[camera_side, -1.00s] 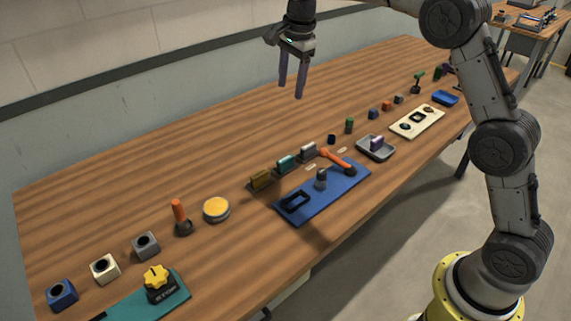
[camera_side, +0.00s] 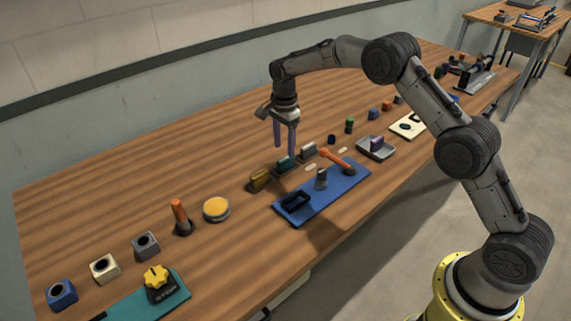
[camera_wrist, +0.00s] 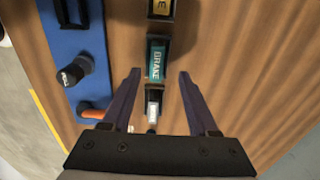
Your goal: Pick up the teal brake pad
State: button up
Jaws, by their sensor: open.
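The teal brake pad (camera_side: 284,163) stands on a small dark base on the wooden table, between an olive-yellow block and a grey one. In the wrist view the teal brake pad (camera_wrist: 157,62) shows the word "BRAKE" on its face. My gripper (camera_side: 285,149) is open and points down, just above the teal pad. In the wrist view the fingers (camera_wrist: 160,72) are spread to the left and right of the row, with the teal pad's lower end between the tips. Nothing is held. I cannot tell the exact gap in height.
The yellow block (camera_side: 259,180) and the grey block (camera_side: 308,150) stand close on either side. A blue board (camera_side: 322,199) with a grey peg and an orange-handled tool lies in front. A yellow round tin (camera_side: 216,208) sits to the left. The table behind the row is clear.

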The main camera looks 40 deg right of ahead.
aim_at(285, 159)
jog(key=shift+s+f, duration=0.15)
jog(key=shift+f, duration=1.2)
jog(key=shift+s+f, duration=0.1)
jog(key=shift+f, duration=1.25)
grip_shut()
